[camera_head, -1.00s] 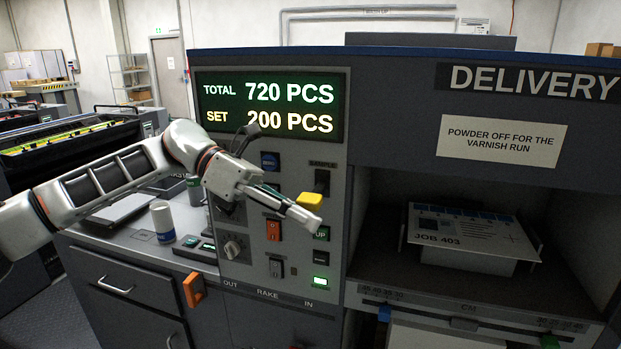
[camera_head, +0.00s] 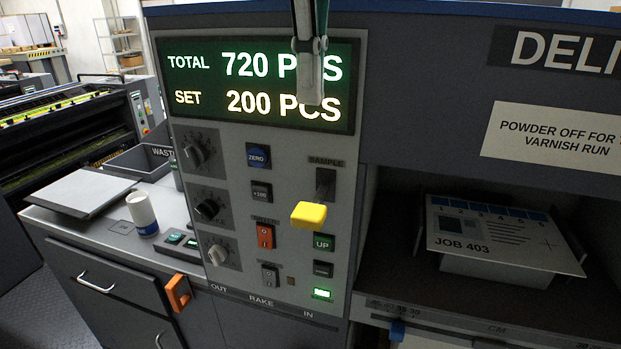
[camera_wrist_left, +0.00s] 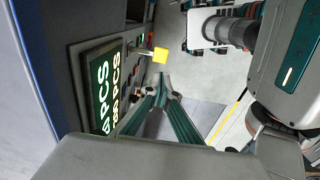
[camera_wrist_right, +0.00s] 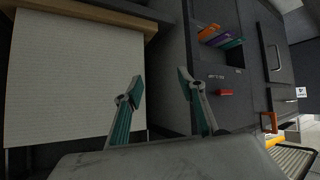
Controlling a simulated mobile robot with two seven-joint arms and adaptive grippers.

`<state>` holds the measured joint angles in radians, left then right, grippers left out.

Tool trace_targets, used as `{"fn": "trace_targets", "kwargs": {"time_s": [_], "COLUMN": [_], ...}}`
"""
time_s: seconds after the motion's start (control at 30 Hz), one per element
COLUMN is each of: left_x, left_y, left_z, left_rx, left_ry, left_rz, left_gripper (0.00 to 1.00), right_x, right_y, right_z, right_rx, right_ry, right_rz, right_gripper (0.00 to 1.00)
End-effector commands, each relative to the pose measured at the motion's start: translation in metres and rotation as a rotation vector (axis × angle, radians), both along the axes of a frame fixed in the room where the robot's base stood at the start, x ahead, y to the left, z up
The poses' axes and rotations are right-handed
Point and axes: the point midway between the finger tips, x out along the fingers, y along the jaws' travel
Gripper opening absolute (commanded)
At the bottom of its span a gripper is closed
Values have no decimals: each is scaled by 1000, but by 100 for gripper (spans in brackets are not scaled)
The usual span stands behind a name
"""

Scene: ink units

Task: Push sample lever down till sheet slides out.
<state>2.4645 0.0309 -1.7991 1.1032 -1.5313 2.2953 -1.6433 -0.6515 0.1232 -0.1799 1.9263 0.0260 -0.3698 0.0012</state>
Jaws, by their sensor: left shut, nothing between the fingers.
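The sample lever has a yellow knob (camera_head: 309,214) that sticks out below the SAMPLE label on the grey control panel. The knob also shows in the left wrist view (camera_wrist_left: 160,55). My left gripper (camera_head: 311,98) hangs in from the top, in front of the counter display and above the knob, apart from it. Its fingers are shut and empty in the left wrist view (camera_wrist_left: 163,80). A printed sheet marked JOB 403 (camera_head: 490,248) lies in the delivery opening at the right. My right gripper (camera_wrist_right: 160,82) is open and empty; it shows only in the right wrist view.
A white cup (camera_head: 142,213) stands on the left counter.

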Motion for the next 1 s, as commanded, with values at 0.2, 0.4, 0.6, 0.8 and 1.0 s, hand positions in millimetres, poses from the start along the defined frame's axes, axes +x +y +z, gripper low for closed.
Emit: {"fn": "trace_targets", "kwargs": {"time_s": [0.2,0.4,0.6,0.8,1.0], "left_x": [0,0,0,0,0], "left_y": [0,0,1,0,0], "left_z": [0,-14,-51,-91,-122], "left_rx": [-3,-2,-2,-3,-3], "left_ry": [2,5,6,7,6], "left_rz": [0,-1,-2,-1,-2], "left_gripper": [0,0,0,0,0], "right_x": [-9,-5,8,11,6], "right_y": [0,2,14,22,19], "right_z": [-9,-11,-6,-13,-30], "right_rx": [-4,0,21,31,24], "right_ry": [20,10,-37,-49,-35], "right_rz": [3,5,23,35,33], "right_gripper": [40,40,40,40,40]}}
